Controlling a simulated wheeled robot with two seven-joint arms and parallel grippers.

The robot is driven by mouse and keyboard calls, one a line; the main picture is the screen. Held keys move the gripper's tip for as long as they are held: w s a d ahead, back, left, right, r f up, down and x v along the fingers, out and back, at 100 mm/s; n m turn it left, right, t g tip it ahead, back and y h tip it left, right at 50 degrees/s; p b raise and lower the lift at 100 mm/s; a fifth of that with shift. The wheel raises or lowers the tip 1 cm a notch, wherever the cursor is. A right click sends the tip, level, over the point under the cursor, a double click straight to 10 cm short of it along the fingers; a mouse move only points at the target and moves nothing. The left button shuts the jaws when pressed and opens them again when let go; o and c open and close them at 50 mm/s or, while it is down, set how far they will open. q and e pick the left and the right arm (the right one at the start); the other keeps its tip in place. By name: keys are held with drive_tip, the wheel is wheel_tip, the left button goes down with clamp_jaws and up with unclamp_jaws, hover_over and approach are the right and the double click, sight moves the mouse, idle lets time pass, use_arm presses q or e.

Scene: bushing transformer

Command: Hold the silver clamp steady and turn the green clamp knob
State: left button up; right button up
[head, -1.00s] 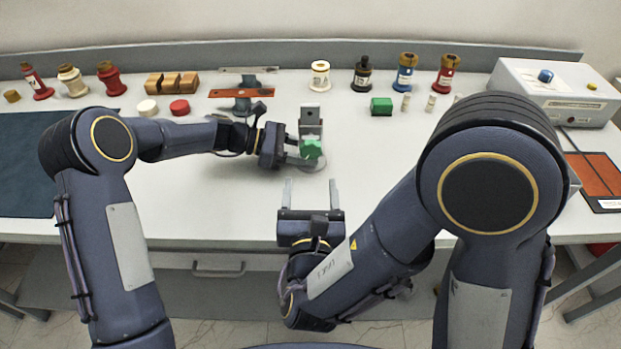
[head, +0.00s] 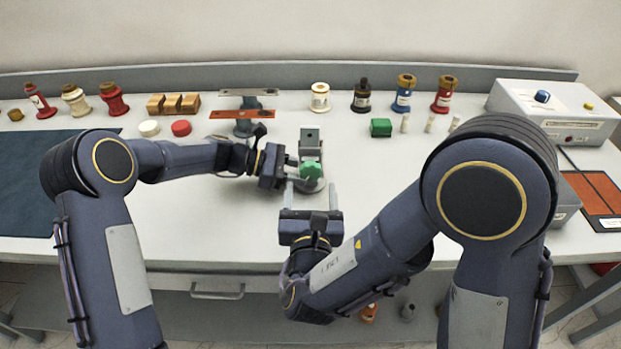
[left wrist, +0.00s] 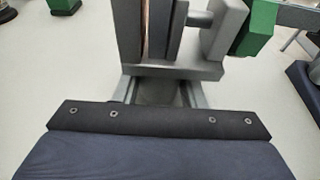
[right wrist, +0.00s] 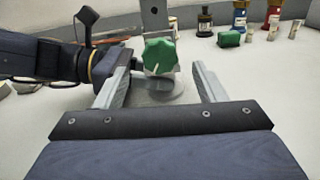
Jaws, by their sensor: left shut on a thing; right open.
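The silver clamp (head: 310,141) stands upright on a round base in the middle of the table. Its green knob (head: 311,170) faces my side; in the right wrist view the knob (right wrist: 159,56) shows between my fingers, farther out. My left gripper (head: 291,171) comes from the left and is shut on the silver clamp; the left wrist view shows the clamp body (left wrist: 165,35) between its fingers and part of the green knob at the upper right. My right gripper (head: 311,196) is open and empty, its fingers pointing at the knob from the near side.
Behind stand several insulators, such as a white one (head: 320,97) and a blue one (head: 403,93). A green block (head: 381,127) lies right of the clamp. A grey instrument box (head: 552,111) is at the far right. A dark mat (head: 40,180) lies left.

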sight(310, 175)
drive_tip(key=shift+w, duration=2.1)
drive_tip(key=shift+c, duration=0.4)
drive_tip(key=c, duration=0.9)
drive_tip(key=shift+m, duration=0.4)
drive_tip(key=m, duration=1)
drive_tip(key=shift+m, duration=0.4)
